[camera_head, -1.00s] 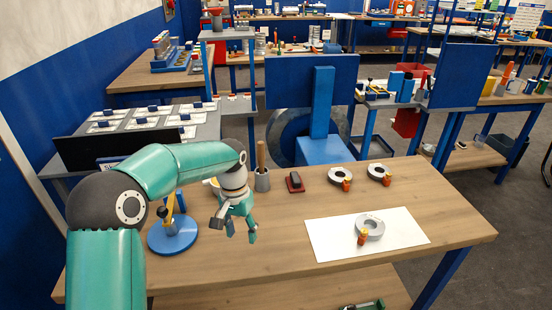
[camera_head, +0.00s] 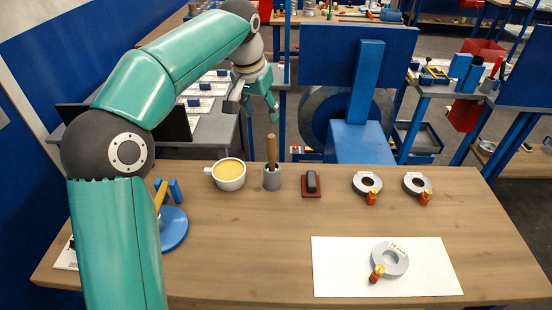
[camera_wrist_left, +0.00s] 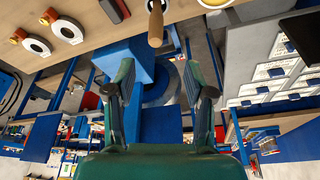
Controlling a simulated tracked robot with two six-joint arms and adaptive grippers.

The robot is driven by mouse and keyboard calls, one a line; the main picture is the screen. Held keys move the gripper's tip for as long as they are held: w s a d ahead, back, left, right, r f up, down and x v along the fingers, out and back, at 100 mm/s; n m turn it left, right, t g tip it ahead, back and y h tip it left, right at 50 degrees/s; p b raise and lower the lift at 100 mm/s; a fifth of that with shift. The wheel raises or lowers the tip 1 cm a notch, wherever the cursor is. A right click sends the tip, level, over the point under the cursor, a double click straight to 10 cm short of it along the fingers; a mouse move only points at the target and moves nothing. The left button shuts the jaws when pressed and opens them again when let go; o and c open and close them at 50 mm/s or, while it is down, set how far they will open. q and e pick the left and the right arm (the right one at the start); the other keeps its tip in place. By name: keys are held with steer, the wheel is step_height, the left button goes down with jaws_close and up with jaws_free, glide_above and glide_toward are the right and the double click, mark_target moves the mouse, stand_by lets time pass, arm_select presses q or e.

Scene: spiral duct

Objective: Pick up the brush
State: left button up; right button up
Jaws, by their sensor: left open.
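The brush (camera_head: 271,148) stands upright in a small grey cup (camera_head: 272,181) near the far edge of the wooden table. Only its wooden handle shows; its lower end is hidden in the cup. My left gripper (camera_head: 254,100) is open and empty, raised above and behind the cup, beyond the far edge of the table. In the left wrist view, the brush handle (camera_wrist_left: 156,26) shows at the top middle, ahead of the gap between my open fingers (camera_wrist_left: 157,68), and nothing is between them. My right gripper is in neither view.
A white mug of yellow liquid (camera_head: 228,175) is left of the grey cup, and a dark block on a red base (camera_head: 311,184) is right. Grey rings (camera_head: 367,183) lie further right. A white sheet (camera_head: 340,270) bears another ring (camera_head: 389,261). The table's middle is clear.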

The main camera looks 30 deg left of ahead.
mark_target(273, 143)
arm_select(q)
steer(key=x, duration=0.8)
steer(key=shift+w+f, duration=0.2)
steer(key=shift+f, duration=0.2)
steer(key=shift+w+d+p+x, duration=0.1)
steer(key=shift+p+x, duration=0.1)
steer(key=shift+x, duration=0.7)
steer(key=shift+w+d+p+x, duration=0.1)
steer(key=shift+w+p+x, duration=0.1)
steer(key=shift+x, duration=0.65)
steer(key=shift+w+d+p+x, duration=0.1)
steer(key=shift+p+x, duration=0.1)
steer(key=shift+x, duration=0.7)
steer(key=shift+r, duration=0.15)
jaws_close()
